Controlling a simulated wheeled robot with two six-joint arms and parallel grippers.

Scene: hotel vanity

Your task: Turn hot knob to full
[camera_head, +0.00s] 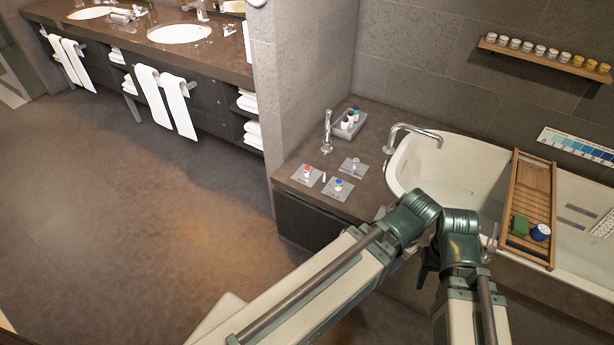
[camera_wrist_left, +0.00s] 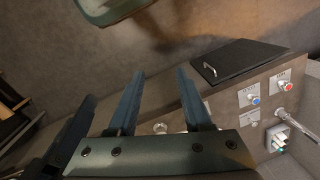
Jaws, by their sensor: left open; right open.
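The hot knob (camera_head: 307,171), marked red, stands on a square plate on the dark tub deck. It also shows at the right of the left wrist view (camera_wrist_left: 283,86). The blue-marked knob (camera_head: 338,186) is beside it, also in the left wrist view (camera_wrist_left: 254,99). A third plate (camera_head: 354,166) lies behind them. My left gripper (camera_wrist_left: 160,72) is open and empty, with the knobs apart from its fingers, off to the right. In the head view I cannot make it out. My right gripper (camera_head: 428,272) is open beside the tub, partly hidden by arm links, clear of the knobs.
A tray of small bottles (camera_head: 349,122) and a spout (camera_head: 328,132) stand behind the plates. The tub faucet (camera_head: 412,129) arches over the white tub (camera_head: 404,172). A wooden bath rack (camera_head: 533,190) crosses the tub. Open floor (camera_head: 130,220) lies to the left.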

